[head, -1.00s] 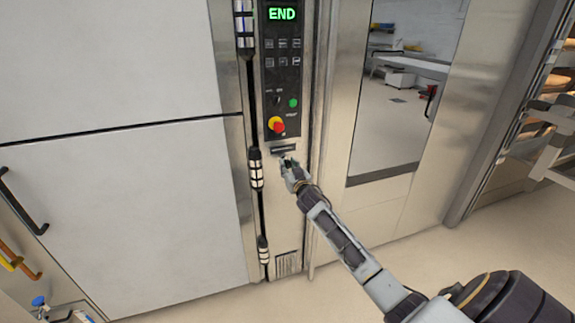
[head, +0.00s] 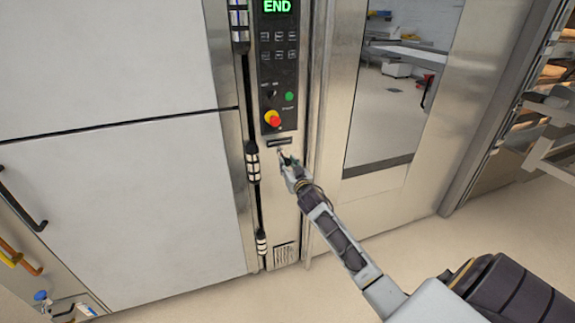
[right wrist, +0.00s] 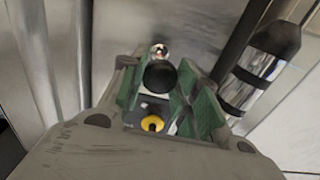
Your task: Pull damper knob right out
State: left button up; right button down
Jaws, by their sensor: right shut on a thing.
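The oven's narrow control panel (head: 278,60) stands near the middle of the head view. My right gripper (head: 286,159) is just below the dark slot handle (head: 279,142) under this panel. In the right wrist view its green finger pads are shut on a black ball knob (right wrist: 160,77), the damper knob. A shiny metal piece (right wrist: 158,50) shows just beyond the ball. In the head view the fingers mostly hide the knob. My left gripper is not in view.
A red and yellow stop button (head: 272,119) sits above the gripper. A tall door with a window (head: 400,90) is to the right, a large pale door (head: 120,200) to the left. Black-and-silver hinges (head: 252,162) run beside the panel. Open floor lies in front.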

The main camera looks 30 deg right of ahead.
jog(key=shift+a+f, duration=0.15)
jog(key=shift+f, duration=0.1)
jog(key=c, duration=1.3)
grip_release()
jog(key=shift+s, duration=0.15)
jog(key=shift+o, duration=1.3)
jog(key=shift+s+r, duration=0.1)
jog(key=shift+r, duration=0.15)
jog(key=v, duration=1.1)
jog(key=shift+s, duration=0.4)
jog(key=shift+f, duration=0.15)
